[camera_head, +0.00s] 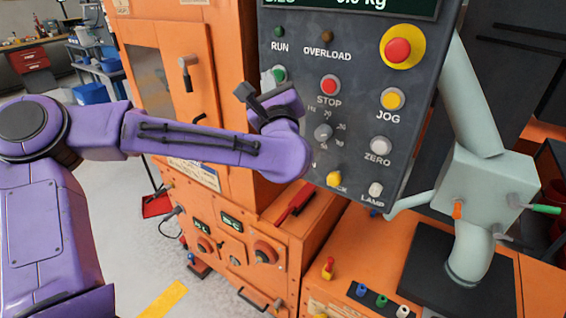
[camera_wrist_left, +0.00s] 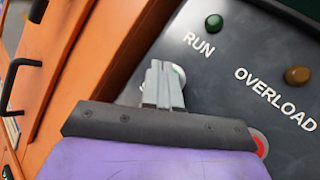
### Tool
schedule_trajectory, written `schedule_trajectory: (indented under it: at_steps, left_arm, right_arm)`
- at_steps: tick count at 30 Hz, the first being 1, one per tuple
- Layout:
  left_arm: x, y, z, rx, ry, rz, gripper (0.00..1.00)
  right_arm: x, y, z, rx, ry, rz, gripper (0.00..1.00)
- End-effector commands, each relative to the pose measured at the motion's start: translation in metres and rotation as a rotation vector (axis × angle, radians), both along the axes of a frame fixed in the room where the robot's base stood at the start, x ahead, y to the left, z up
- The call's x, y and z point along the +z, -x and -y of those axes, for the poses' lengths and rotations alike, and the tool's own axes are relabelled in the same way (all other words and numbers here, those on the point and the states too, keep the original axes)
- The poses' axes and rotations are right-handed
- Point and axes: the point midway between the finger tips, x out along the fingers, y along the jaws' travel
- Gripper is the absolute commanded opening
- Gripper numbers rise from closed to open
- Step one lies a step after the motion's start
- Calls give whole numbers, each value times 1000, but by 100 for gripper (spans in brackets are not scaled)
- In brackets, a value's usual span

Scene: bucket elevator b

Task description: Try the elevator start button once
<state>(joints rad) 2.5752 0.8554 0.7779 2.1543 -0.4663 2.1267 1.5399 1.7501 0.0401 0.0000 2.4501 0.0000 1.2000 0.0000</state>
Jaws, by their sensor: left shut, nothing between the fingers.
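The dark control panel (camera_head: 352,140) faces me. Its green start button (camera_head: 280,72) is at the upper left, below the RUN lamp (camera_head: 278,32), and is partly covered by my left gripper (camera_head: 268,80). In the left wrist view the fingers (camera_wrist_left: 164,85) are together and empty, with the tips over the button; a pale green edge of it (camera_wrist_left: 179,72) shows beside them. I cannot tell whether the tips touch it. The RUN lamp is dark green and looks unlit. My right gripper is not in view.
The red STOP button (camera_head: 330,85) is close to the right of the gripper. Also on the panel are the OVERLOAD lamp (camera_head: 326,36), the red emergency knob (camera_head: 398,50) and the yellow JOG button (camera_head: 392,99). An orange cabinet (camera_head: 226,60) stands behind my arm; a pale green post (camera_head: 470,100) stands right.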

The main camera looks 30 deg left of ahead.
Motion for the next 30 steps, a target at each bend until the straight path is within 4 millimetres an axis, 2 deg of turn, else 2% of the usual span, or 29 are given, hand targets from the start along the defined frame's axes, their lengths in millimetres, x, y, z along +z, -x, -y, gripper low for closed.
schedule_trajectory:
  at_steps: [3,14,30]
  left_arm:
    - [-4,14,-1,-1,3,3,0]
    - [-2,53,-4,0,1,2,0]
    - [-1,56,-4,0,1,1,0]
  right_arm:
    - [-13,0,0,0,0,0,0]
    - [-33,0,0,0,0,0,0]
    - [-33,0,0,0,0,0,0]
